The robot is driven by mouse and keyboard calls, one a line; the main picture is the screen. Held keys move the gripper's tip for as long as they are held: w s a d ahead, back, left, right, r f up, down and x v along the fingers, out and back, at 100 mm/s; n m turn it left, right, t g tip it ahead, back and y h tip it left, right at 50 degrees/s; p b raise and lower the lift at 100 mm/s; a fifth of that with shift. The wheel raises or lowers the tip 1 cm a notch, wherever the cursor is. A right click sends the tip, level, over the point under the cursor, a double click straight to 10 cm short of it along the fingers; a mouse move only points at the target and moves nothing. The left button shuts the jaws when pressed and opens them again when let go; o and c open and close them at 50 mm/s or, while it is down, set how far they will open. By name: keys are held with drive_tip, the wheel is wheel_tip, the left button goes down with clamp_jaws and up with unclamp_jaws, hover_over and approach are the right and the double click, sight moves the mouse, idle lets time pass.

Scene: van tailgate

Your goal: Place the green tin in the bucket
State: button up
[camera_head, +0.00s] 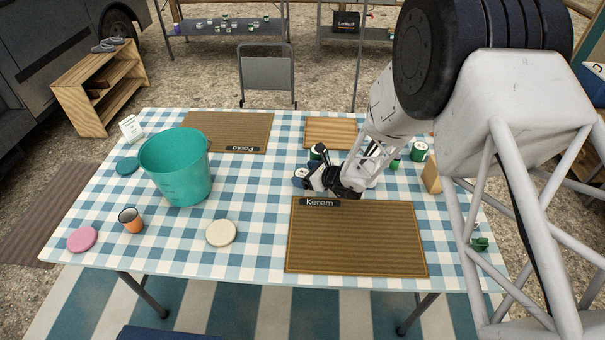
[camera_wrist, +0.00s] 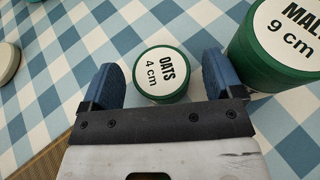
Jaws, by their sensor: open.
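A short green tin (camera_wrist: 172,95) with a white lid marked "OATS 4 cm" stands upright on the checked cloth, and its lid shows in the head view (camera_head: 300,173). My gripper (camera_wrist: 162,72) is open, one blue finger on each side of this tin, with visible gaps. In the head view my gripper (camera_head: 314,170) is low over the middle of the table. A taller green tin (camera_wrist: 265,60), marked "MAL..." and "9 cm", stands just beyond the right finger. The teal bucket (camera_head: 178,182) stands upright on the left of the table; its inside bottom is hidden.
The "Kerem" mat (camera_head: 355,240) is empty. More green tins (camera_head: 418,152) stand right of my arm. Cloth between gripper and bucket is clear.

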drive_tip(key=v, duration=1)
drive_tip(key=shift+s+d+r, duration=0.1)
drive_tip(key=shift+d+r, duration=0.05)
drive_tip(key=shift+d, duration=0.05)
idle(0.5)
drive_tip(key=s+r+n+g+h, duration=0.1)
drive_tip(key=s+r+n+g, duration=0.2)
drive_tip(key=s+r+n, duration=0.55)
drive_tip(key=s+r+n+g+h, duration=0.1)
drive_tip(key=s+r+n+g, duration=0.3)
drive_tip(key=r, duration=0.8)
drive_tip(key=s+d+r+n+t+h, duration=0.1)
drive_tip(key=s+d+r+n+h, duration=0.4)
drive_tip(key=s, duration=0.6)
drive_tip(key=s+d+r+n+t+h, duration=0.1)
drive_tip(key=s+d+r+n+h, duration=0.3)
drive_tip(key=s+d, duration=0.5)
wheel_tip(320, 180, up, 4)
drive_tip(key=s+n, duration=0.2)
drive_tip(key=shift+s+f+n+h, duration=0.15)
drive_tip(key=shift+f+n+h, duration=0.05)
drive_tip(key=shift+n+h, duration=0.2)
drive_tip(key=shift+o, duration=0.5)
